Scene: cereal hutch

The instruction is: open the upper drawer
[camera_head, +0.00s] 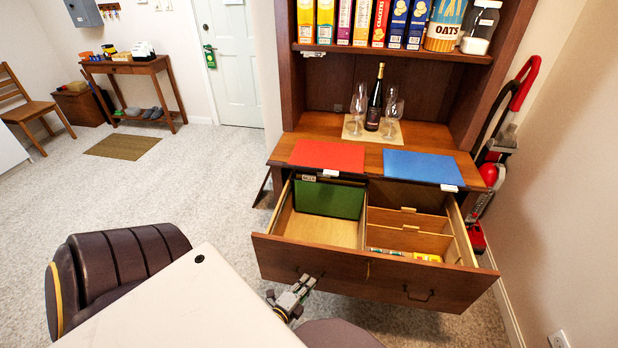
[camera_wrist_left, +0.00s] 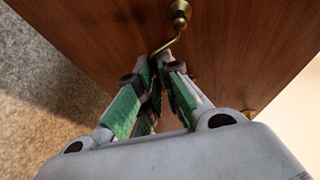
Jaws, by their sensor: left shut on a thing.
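The upper drawer (camera_head: 335,262) of the wooden hutch is pulled well out, its inside showing from above. Its front has two handles: the right one (camera_head: 418,294) is free, and the left one is mostly hidden by my left gripper (camera_head: 310,280). In the left wrist view the green-padded fingers of my left gripper (camera_wrist_left: 162,62) are closed around the bent brass handle (camera_wrist_left: 168,44) on the brown drawer front (camera_wrist_left: 250,50). My right gripper is not in view.
The drawer holds a green board (camera_head: 328,199), wooden dividers (camera_head: 412,240) and small packs. Red (camera_head: 327,155) and blue (camera_head: 423,168) mats, a bottle (camera_head: 375,105) and glasses stand above.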

